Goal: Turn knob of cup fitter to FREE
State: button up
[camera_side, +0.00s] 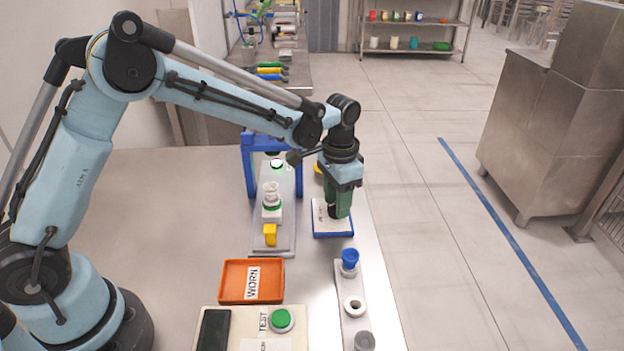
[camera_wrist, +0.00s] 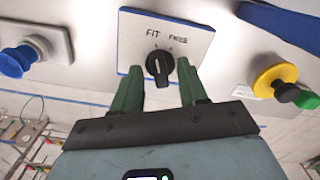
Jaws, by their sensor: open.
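The black knob (camera_wrist: 158,67) sits on a white, blue-edged plate (camera_wrist: 203,37) marked FIT and FREE in the wrist view. The knob's handle stands close to upright in that picture; I cannot tell which mark it points at. My gripper (camera_wrist: 159,76) is open, with one green finger on each side of the knob and a gap to both. In the side view my gripper (camera_side: 338,212) points down over the plate (camera_side: 322,232), near its surface. It mostly hides the knob there.
A blue-topped cup (camera_side: 349,259) and a white ring (camera_side: 354,307) sit on a grey strip in front. A grey rail (camera_side: 287,240) with a yellow block and a blue frame (camera_side: 250,170) stand to the left. An orange WORN tray (camera_side: 224,281) and a green button (camera_side: 282,319) are nearer.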

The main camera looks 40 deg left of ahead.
grip_shut()
jog(key=shift+m, duration=0.3)
jog(key=m, duration=0.4)
jog(key=shift+m, duration=2.2)
grip_release()
